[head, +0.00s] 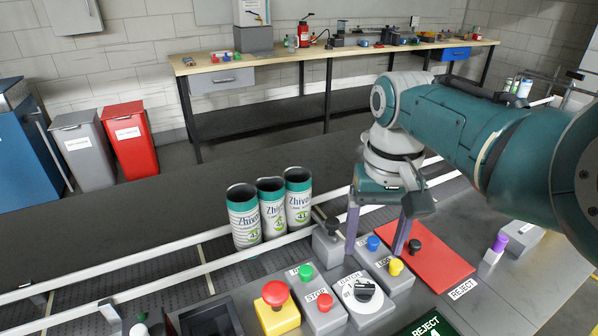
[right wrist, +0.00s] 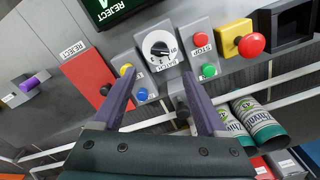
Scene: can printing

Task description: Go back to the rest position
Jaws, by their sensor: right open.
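My right gripper (head: 372,256) comes in from the right over the control panel. Its two purple-grey fingers point down, spread apart, with nothing held between them. In the right wrist view its fingers (right wrist: 158,80) stand on either side of the button box with the yellow button (right wrist: 126,71) and the blue button (right wrist: 141,95). The blue button (head: 373,243) and yellow button (head: 395,266) also show in the head view. Whether a fingertip touches the panel is unclear. My left gripper is not in view.
Three white and green cans (head: 272,208) stand in a row on the conveyor, left of my right gripper. The batch knob (head: 364,290), emergency button (head: 275,293) and red reject plate (head: 440,262) are close by. A workbench (head: 350,55) stands behind.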

